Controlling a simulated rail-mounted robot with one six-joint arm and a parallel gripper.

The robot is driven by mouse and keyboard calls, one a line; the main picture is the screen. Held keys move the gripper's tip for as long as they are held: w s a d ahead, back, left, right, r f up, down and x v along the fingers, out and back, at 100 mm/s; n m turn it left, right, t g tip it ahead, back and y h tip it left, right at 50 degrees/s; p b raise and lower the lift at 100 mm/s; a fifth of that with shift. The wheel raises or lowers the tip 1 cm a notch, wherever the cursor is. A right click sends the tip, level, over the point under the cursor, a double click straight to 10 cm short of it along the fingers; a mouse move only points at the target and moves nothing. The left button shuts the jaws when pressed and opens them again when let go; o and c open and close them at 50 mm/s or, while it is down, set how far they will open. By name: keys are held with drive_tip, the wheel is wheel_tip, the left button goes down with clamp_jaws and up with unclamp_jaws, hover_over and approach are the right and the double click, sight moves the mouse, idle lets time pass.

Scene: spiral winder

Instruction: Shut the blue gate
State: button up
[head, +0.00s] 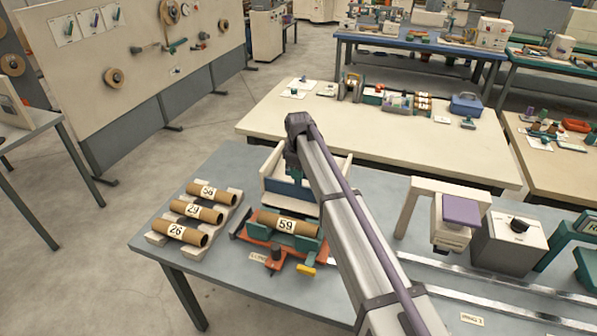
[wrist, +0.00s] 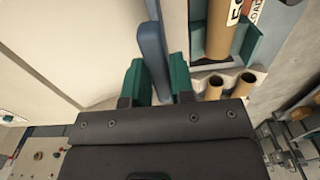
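The blue gate (head: 288,188) shows in the head view as a low blue panel at the near side of a white tray (head: 272,166), partly hidden by my arm. In the wrist view the gate (wrist: 153,52) is a long blue bar, slightly tilted. My gripper (wrist: 161,80) has its two green fingers on either side of this bar, which fills the gap between them. In the head view my gripper (head: 296,170) points down over the tray and is mostly hidden behind my arm.
A tube labelled 59 (head: 284,222) lies in a green and orange cradle in front of the gate. Three tubes, including 29 (head: 197,211), rest on a white rack at left. A white and purple device (head: 453,222) and a grey box (head: 509,241) stand at right.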

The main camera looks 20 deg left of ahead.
drive_tip(key=o, duration=0.4)
drive_tip(key=shift+c, duration=0.2)
wheel_tip(320, 180, up, 11)
drive_tip(key=p, duration=1)
drive_tip(key=shift+p, duration=0.4)
drive_tip(key=shift+f, duration=0.1)
